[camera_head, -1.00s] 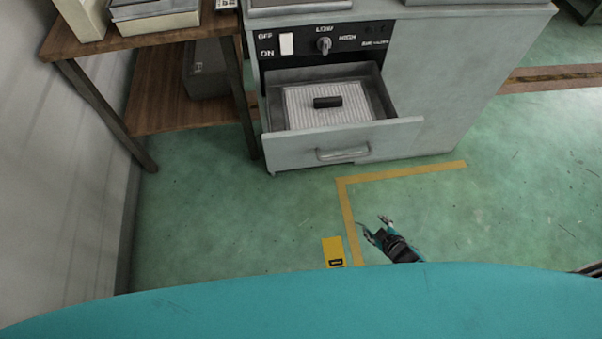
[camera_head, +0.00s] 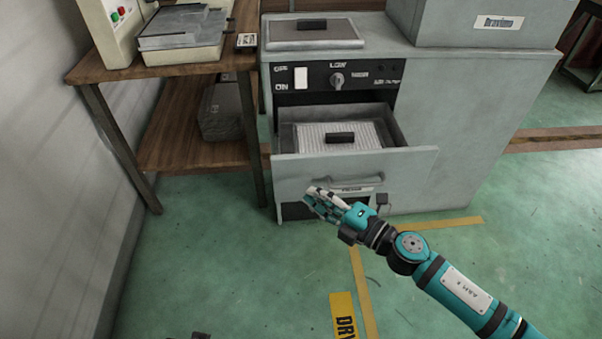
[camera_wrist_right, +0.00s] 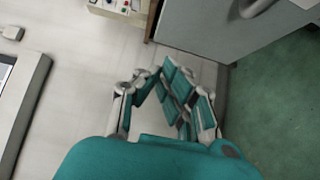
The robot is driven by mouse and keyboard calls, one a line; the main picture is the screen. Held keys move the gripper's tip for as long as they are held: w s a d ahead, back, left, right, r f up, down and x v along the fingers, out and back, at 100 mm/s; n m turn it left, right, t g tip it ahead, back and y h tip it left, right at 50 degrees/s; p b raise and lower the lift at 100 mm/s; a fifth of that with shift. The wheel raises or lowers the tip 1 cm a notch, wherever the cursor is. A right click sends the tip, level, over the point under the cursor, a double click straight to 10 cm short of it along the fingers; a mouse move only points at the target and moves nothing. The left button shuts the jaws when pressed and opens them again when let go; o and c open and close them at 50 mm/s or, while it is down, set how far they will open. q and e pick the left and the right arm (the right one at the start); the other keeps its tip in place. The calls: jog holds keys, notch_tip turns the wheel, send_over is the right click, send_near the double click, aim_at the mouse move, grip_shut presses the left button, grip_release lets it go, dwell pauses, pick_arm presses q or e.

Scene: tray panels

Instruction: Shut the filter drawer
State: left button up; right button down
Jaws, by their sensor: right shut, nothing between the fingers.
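The filter drawer (camera_head: 410,165) of the grey cabinet is pulled out. A white pleated filter (camera_head: 312,137) with a black handle (camera_head: 340,138) lies inside it. My left gripper is not clearly in view.
A control panel (camera_head: 375,78) with a switch and knob is above the drawer. A wooden shelf table (camera_head: 110,68) stands close on the left, with a grey box (camera_head: 222,110) on its lower shelf.

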pick_arm(q)
jog(key=shift+w+r+b, duration=0.1)
jog(key=shift+r+b, duration=0.25)
jog(key=shift+r, duration=0.55)
pick_arm(e)
jog(key=shift+w+a, duration=0.5)
jog(key=shift+w, duration=0.65)
jog(key=shift+w+a, duration=0.55)
jog(key=shift+w, duration=0.55)
jog(key=shift+w+a, duration=0.5)
jog(key=shift+w, duration=0.65)
jog(key=shift+w, duration=0.1)
